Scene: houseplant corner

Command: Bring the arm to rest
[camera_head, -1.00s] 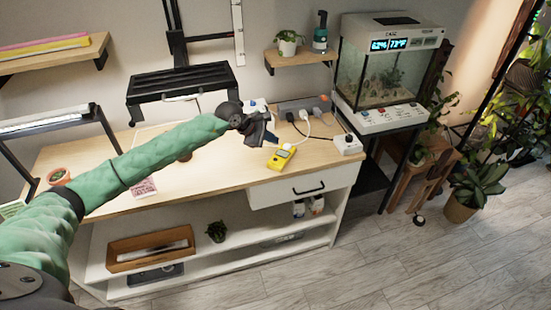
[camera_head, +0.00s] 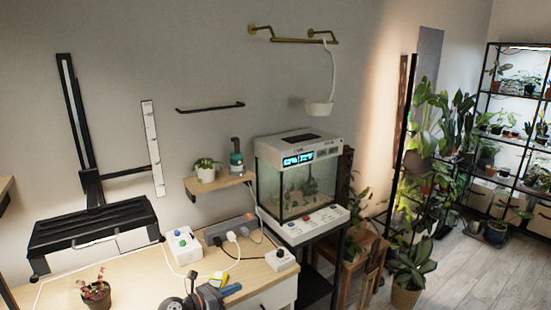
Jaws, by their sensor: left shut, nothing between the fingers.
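My left gripper (camera_head: 215,294) shows at the bottom of the head view, over the front right part of the wooden bench (camera_head: 130,283). It is shut and holds nothing that I can see. A yellow handheld meter (camera_head: 218,279) lies on the bench just behind it, partly hidden by the gripper. Most of my left arm is below the frame. My right arm and gripper are not in view.
A power strip (camera_head: 232,229) with plugs, a white box with buttons (camera_head: 184,245) and a white socket block (camera_head: 281,260) stand near the gripper. A potted seedling (camera_head: 96,291) is at left. A glass terrarium (camera_head: 298,180) stands right of the bench. Open floor (camera_head: 465,275) lies further right.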

